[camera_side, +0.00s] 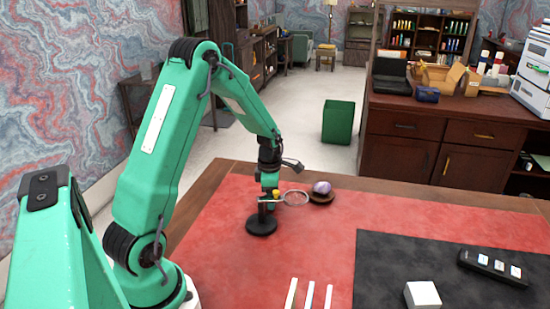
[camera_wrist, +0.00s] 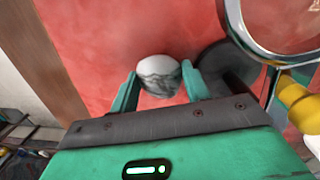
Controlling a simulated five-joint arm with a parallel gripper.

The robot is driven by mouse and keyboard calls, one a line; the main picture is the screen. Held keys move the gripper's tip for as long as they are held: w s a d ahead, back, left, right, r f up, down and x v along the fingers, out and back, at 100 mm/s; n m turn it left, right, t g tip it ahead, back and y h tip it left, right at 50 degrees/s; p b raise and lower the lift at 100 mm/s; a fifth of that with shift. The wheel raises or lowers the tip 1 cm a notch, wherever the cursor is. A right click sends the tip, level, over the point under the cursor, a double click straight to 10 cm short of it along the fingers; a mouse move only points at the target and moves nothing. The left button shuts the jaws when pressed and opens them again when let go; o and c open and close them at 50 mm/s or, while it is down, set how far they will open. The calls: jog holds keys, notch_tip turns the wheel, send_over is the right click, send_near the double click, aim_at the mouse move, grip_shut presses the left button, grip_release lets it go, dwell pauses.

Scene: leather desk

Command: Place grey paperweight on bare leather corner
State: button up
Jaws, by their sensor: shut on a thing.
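In the wrist view, the grey paperweight (camera_wrist: 158,72) is a rounded, white-and-grey marbled piece. My gripper (camera_wrist: 160,88) is shut on it, with one green finger on each side. In the side view, my gripper (camera_side: 269,184) is low over the far left part of the red leather (camera_side: 225,245), behind the magnifier stand. I cannot make out the paperweight there. Red leather shows beneath it in the wrist view; I cannot tell whether it touches.
A magnifier on a round black base (camera_side: 261,225) stands close beside my gripper. Right of it, a purple ball (camera_side: 322,187) sits on a dark stand. A black mat (camera_side: 390,265) holds a remote (camera_side: 493,268) and a white block (camera_side: 422,296). White strips (camera_side: 309,294) lie in front.

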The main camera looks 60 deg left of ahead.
jog(key=shift+f, duration=0.3)
jog(key=shift+f, duration=0.15)
jog(key=o, duration=0.8)
notch_tip(320, 180, up, 12)
jog(key=shift+s+d, duration=0.2)
dwell(0.5)
